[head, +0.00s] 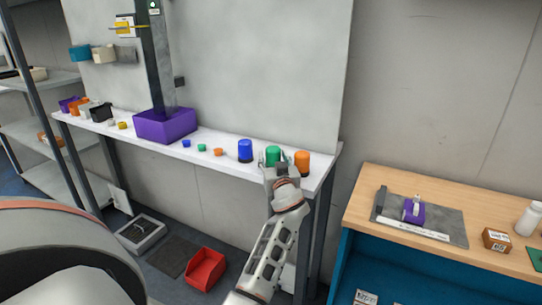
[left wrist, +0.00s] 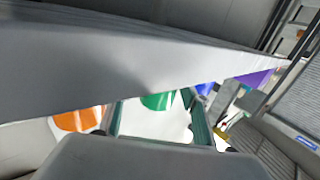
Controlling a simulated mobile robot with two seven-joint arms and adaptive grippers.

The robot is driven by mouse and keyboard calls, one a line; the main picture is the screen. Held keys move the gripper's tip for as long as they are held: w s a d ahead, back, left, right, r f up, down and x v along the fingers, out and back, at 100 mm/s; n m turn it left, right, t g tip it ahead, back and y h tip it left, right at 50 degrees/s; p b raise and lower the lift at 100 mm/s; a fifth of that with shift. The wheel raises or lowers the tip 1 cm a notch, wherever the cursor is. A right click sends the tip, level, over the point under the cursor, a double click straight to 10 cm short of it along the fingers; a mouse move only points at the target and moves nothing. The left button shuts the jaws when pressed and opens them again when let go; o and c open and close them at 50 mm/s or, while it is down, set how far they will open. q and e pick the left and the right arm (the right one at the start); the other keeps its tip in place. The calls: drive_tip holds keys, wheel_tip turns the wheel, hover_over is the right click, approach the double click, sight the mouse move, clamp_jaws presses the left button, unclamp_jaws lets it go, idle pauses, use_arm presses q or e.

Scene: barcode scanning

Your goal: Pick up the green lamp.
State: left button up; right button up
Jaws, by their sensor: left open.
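The green lamp (head: 272,154) stands on the white shelf, between the blue lamp (head: 245,150) and the orange lamp (head: 302,160). My left gripper (head: 277,167) is in front of the green lamp in the head view and covers its lower part. In the left wrist view the green lamp (left wrist: 157,100) shows between the two open fingers of my left gripper (left wrist: 153,125), partly hidden by a grey bar. Whether the fingers touch it cannot be told. The orange lamp (left wrist: 76,120) is outside the fingers at the left. My right gripper is not in view.
Smaller coloured pieces (head: 201,147) and a purple block (head: 165,126) stand farther left on the white shelf (head: 222,160). A wooden-topped bench (head: 370,205) is at the right, with a grey mat (head: 445,217). A red bin (head: 205,269) is on the floor.

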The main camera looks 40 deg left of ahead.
use_arm(q)
drive_tip(key=shift+w+a, duration=0.1)
drive_tip(key=shift+a, duration=0.05)
drive_tip(key=c, duration=0.9)
drive_tip(key=shift+c, duration=0.2)
drive_tip(key=shift+r, duration=0.1)
